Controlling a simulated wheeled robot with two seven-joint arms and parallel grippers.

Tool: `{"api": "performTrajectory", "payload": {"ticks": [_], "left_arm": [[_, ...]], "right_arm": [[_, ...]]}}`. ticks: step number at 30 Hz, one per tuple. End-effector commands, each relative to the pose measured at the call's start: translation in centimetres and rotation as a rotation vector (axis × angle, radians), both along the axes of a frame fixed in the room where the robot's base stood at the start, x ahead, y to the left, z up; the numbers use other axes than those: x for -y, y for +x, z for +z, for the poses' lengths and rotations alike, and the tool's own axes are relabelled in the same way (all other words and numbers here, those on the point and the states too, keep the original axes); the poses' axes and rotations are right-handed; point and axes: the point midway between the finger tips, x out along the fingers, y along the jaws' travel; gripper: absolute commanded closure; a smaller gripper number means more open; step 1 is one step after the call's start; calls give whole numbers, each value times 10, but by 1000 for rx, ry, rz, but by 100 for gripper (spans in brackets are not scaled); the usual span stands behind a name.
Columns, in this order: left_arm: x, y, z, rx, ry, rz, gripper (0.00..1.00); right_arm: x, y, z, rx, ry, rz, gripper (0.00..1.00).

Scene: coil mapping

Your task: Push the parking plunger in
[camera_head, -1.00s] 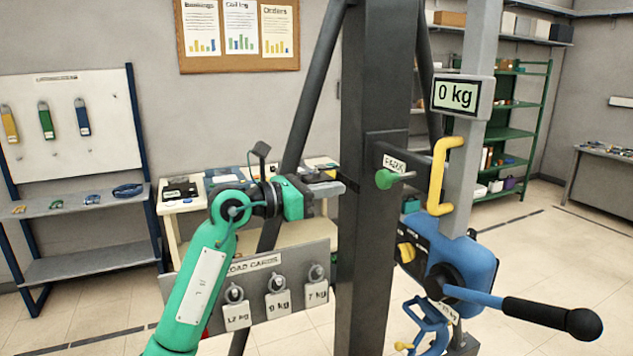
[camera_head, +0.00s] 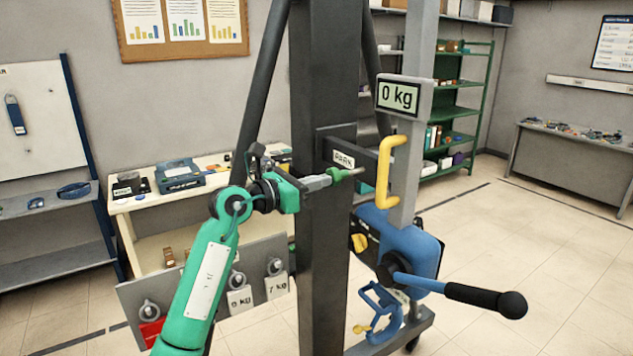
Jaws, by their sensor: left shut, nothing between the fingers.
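The parking plunger (camera_head: 338,174) has a green knob on a short metal rod. It sticks out below the black bracket with the PARK label (camera_head: 343,159), on the dark upright column. My left gripper (camera_head: 325,181) comes in from the left on its green arm. It is shut and empty, with its tips right at the left side of the knob. I cannot tell whether they touch it or overlap it in the view. The tips partly hide the knob's near side. My right gripper is not in view.
A yellow handle (camera_head: 386,172) stands just right of the plunger, below the 0 kg display (camera_head: 398,96). A blue winch unit (camera_head: 410,255) with a black-gripped lever (camera_head: 485,299) is lower right. A board with load cards (camera_head: 253,278) is behind my arm.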

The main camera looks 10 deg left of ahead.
Motion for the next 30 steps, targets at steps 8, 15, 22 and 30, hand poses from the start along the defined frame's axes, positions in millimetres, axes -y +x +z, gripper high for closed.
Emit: {"api": "performTrajectory", "payload": {"ticks": [8, 15, 22, 30], "left_arm": [[25, 26, -1, 1, 1, 0, 100], [36, 36, 1, 1, 1, 1, 100], [36, 36, 1, 1, 1, 0, 100], [18, 35, -1, 3, 1, 0, 100]], "right_arm": [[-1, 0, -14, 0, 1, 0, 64], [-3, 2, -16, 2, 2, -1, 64], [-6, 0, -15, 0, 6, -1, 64], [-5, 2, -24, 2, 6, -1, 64]]}}
